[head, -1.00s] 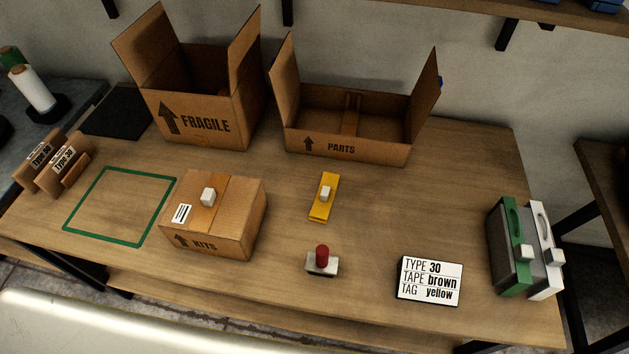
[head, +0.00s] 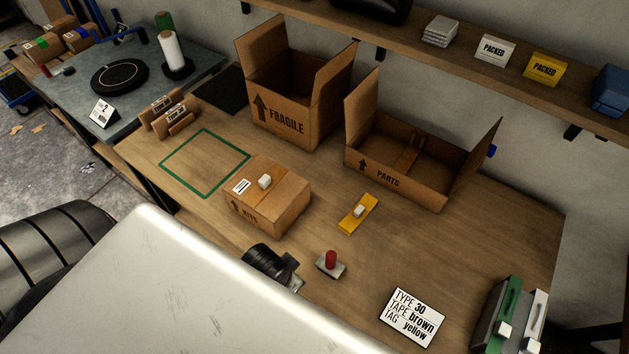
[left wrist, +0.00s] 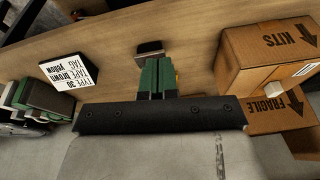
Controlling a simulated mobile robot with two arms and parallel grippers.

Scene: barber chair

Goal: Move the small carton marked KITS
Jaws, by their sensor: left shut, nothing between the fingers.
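The small brown carton marked KITS (head: 266,207) stands shut on the table, with a white label and a small pale block on top. It stands just right of the green outline (head: 205,163). It also shows at the right of the left wrist view (left wrist: 268,42). My left gripper (left wrist: 156,78) has green fingers, shut and empty, over the table to one side of the carton. In the head view its fingers are hidden, and a big pale part of mine covers the lower left. My right gripper is in neither view.
Open boxes marked FRAGILE (head: 290,122) and PARTS (head: 387,180) stand behind the carton. A yellow strip (head: 350,221), a red-knobbed block (head: 330,262) and a card (head: 412,317) lie to its right. Green and white tools (head: 510,312) stand at the right edge.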

